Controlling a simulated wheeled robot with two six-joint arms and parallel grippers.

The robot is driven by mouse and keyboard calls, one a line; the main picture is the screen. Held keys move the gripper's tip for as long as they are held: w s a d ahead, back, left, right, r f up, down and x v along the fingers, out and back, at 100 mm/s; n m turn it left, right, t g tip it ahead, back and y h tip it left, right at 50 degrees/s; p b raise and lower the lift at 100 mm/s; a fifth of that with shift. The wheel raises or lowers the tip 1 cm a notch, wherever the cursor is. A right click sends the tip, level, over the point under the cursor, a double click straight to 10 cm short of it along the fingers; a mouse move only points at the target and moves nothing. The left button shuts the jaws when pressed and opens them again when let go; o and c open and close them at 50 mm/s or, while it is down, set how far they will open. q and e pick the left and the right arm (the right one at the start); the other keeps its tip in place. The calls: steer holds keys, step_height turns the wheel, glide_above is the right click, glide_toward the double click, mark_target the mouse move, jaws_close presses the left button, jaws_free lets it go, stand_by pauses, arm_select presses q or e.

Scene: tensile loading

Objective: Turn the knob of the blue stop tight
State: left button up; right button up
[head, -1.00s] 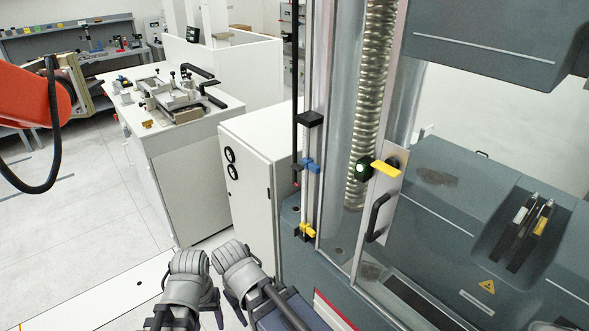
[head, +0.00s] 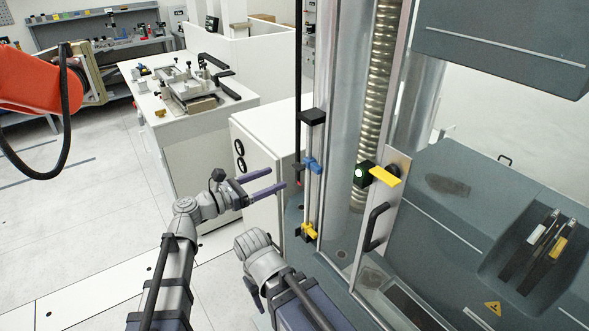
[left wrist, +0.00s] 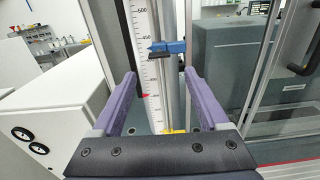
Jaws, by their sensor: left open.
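The blue stop (head: 312,165) sits on the upright rail of the testing machine, between a black block above and a yellow stop below. In the left wrist view the blue stop (left wrist: 167,47) is ahead, beyond and above the fingertips, beside a white scale. My left gripper (head: 276,180) is open and empty, with its two purple fingers pointing right towards the rail. It is a short way left of the blue stop and slightly lower, not touching it. The fingers also show in the left wrist view (left wrist: 160,76). My right gripper's fingers cannot be made out.
The yellow stop (head: 309,231) is low on the same rail and the black block (head: 313,116) high on it. A door with a black handle (head: 376,226) is to the right. A white cabinet (head: 262,150) stands behind my left gripper.

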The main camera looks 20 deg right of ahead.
mark_target(295, 168)
arm_select(q)
steer(key=shift+r+x, duration=0.2)
steer(key=shift+x, duration=3.75)
steer(key=shift+c, duration=0.2)
jaws_close()
